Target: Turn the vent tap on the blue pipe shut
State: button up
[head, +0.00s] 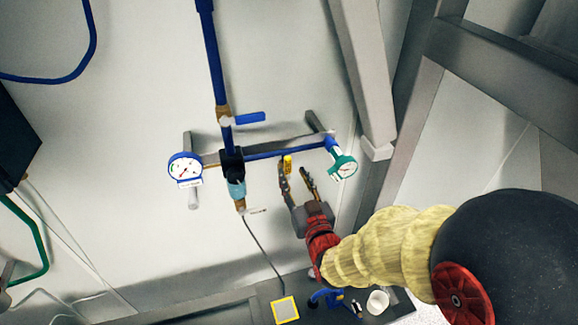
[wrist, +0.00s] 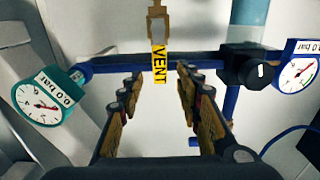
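The blue pipe (head: 285,151) runs sideways from the upright blue pipe to the teal gauge. A yellow tag (head: 287,160) hangs by it; in the wrist view the tag (wrist: 159,65) reads VENT, with a brass fitting (wrist: 158,18), apparently the vent tap, just above it in the picture. My gripper (head: 295,171) is close to the tag. In the wrist view my gripper (wrist: 160,82) has its fingers well apart, with the tag in line with the gap and nothing held. I cannot tell the tap handle's angle.
A blue gauge (head: 184,168) is at left and a teal gauge (head: 343,168) just right of my gripper. A blue lever (head: 250,118) is on the upright pipe; a pale lever (head: 257,210) is at its lower end. A white cup (head: 378,301) stands below.

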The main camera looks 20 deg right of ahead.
aim_at(289, 166)
jog(key=shift+w+p, duration=0.4)
jog(key=shift+w, duration=1.85)
jog(key=shift+c, duration=1.3)
grip_shut()
